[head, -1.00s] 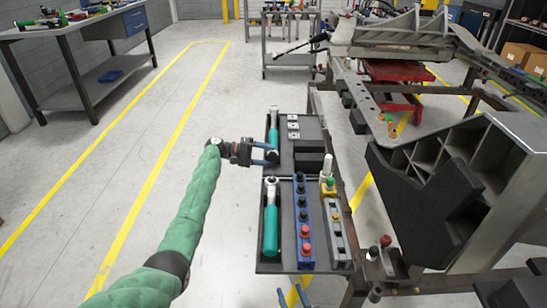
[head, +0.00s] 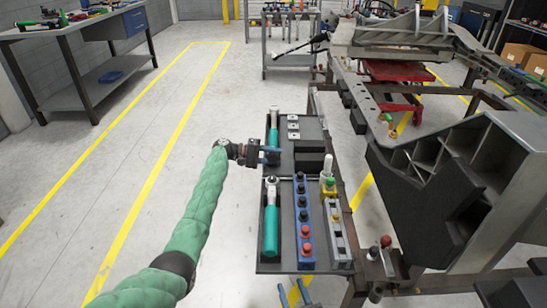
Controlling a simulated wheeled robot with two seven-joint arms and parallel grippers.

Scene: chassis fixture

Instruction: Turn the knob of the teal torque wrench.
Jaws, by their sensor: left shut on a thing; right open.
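Two teal-handled torque wrenches lie in the dark tray (head: 268,265). The far torque wrench (head: 273,136) lies along the tray's upper left edge. The near torque wrench (head: 271,230) lies along the lower left, its metal head toward the back. My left gripper (head: 271,155) reaches in from the left and is shut at the near end of the far wrench, with its fingers hiding most of that end.
Right of the near wrench are a blue rack (head: 304,228) with red knobs and a grey rack (head: 335,232). A black block (head: 309,162) sits beside the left gripper. A large dark chassis part (head: 430,190) stands on the right.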

